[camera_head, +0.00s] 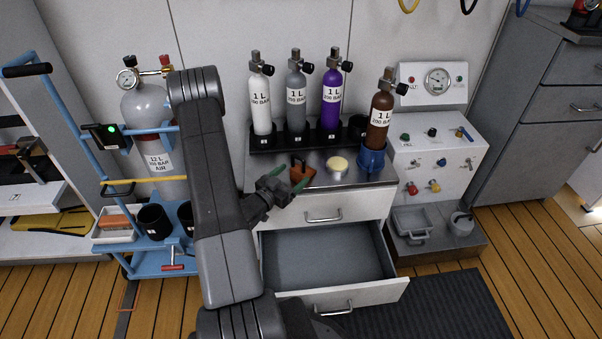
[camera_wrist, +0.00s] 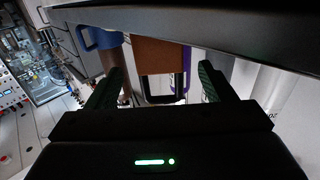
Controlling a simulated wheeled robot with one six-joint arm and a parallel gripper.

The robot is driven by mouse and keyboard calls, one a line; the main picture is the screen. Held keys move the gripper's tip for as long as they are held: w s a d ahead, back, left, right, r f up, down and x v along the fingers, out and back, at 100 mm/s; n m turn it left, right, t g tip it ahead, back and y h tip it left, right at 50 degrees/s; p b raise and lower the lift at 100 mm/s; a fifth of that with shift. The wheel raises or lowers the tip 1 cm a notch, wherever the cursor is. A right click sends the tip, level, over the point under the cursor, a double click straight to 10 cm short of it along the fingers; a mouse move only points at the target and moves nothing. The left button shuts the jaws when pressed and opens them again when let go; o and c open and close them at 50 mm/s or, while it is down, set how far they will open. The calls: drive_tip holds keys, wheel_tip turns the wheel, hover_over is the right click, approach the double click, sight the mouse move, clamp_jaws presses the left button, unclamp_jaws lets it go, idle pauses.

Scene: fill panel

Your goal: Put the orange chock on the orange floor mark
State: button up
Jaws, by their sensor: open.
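The orange chock (camera_head: 303,172) is a small orange-brown block on the grey worktop, left of a cream round pad. My gripper (camera_head: 287,180) is at the front edge of the worktop, close to the chock, with its green-tipped fingers apart. In the wrist view the chock (camera_wrist: 160,53) shows between and beyond the open fingers, with a black loop handle on it. I cannot tell whether the fingers touch it. An orange-red outline (camera_head: 121,308) on the floor at the lower left looks like the floor mark. My arm hides part of the worktop.
An open, empty drawer (camera_head: 325,258) juts out below the worktop. White, grey and purple cylinders (camera_head: 331,95) stand in a rack behind; a brown cylinder (camera_head: 382,112) stands in a blue holder (camera_head: 372,160). The blue trolley (camera_head: 152,261) is beside the floor outline. A dark mat lies right.

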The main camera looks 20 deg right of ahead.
drive_tip(key=b+x, duration=0.1)
drive_tip(key=x, duration=0.4)
drive_tip(key=shift+w+d, duration=0.1)
drive_tip(key=shift+d, duration=0.15)
